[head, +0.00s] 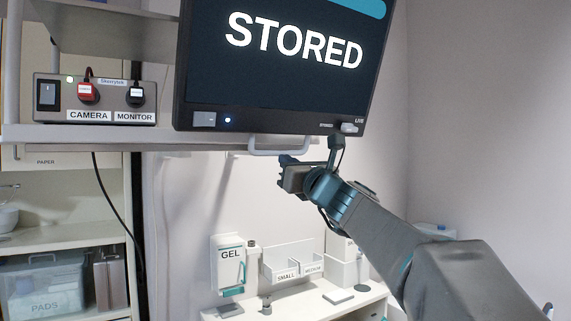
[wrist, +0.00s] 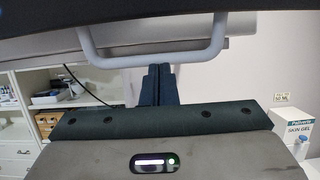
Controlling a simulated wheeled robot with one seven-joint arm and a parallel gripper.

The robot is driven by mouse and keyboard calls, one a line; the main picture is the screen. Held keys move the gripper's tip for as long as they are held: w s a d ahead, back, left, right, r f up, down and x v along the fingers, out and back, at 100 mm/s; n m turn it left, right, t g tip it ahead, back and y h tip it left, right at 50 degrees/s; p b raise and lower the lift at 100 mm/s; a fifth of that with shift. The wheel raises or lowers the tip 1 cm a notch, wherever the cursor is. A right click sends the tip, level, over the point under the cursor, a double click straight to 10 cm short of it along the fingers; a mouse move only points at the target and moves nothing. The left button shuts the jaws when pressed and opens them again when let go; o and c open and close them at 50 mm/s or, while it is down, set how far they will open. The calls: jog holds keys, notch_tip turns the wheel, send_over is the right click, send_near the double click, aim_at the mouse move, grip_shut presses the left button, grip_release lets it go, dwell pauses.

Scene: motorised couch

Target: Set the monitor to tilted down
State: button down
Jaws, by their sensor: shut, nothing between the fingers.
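The monitor (head: 215,75) is a dark screen reading "STORED" in white, with a teal band at its upper right. A light grey bar handle (head: 262,151) hangs below its lower edge. The handle crosses the upper part of the wrist view (wrist: 150,62). My gripper (head: 285,160) is just below the handle in the head view. In the wrist view its dark fingers (wrist: 155,72) are together, with nothing between them, and their tips reach the handle's lower bar. I cannot tell whether they touch it.
A control box (head: 95,100) with CAMERA and MONITOR plugs stands on the left shelf. A gel dispenser (head: 228,264) and bins (head: 290,262) are low behind my arm.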

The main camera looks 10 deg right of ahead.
jog(key=shift+f, duration=0.1)
jog(key=f+b+v, duration=0.1)
jog(key=b+v, duration=0.2)
jog(key=v, duration=0.4)
jog(key=w+f+b+v, duration=0.1)
jog(key=f+b+v, duration=0.15)
jog(key=v, duration=0.45)
jog(key=s+a+f+n+g, duration=0.2)
jog(key=f+n+g, duration=0.1)
jog(key=f+n, duration=0.4)
jog(key=s+a+f+n+g+h, duration=0.1)
jog(key=s+a+f+n+g, duration=0.25)
jog(key=f, duration=0.55)
jog(key=s+a+f+n+g, duration=0.2)
jog(key=f+n+g, duration=0.3)
jog(key=f, duration=0.4)
jog(key=s+d+f+n+g+h, duration=0.2)
jog(key=s+d+f+n+h, duration=0.2)
jog(key=s+f+n, duration=0.3)
jog(key=s+d+f+n+g+h, duration=0.3)
jog(key=s+f+n, duration=0.4)
jog(key=f, duration=0.5)
jog(key=shift+s+d+f+n+h+b, duration=0.4)
jog(key=shift+d+n+h, duration=0.25)
jog(key=shift+d, duration=0.4)
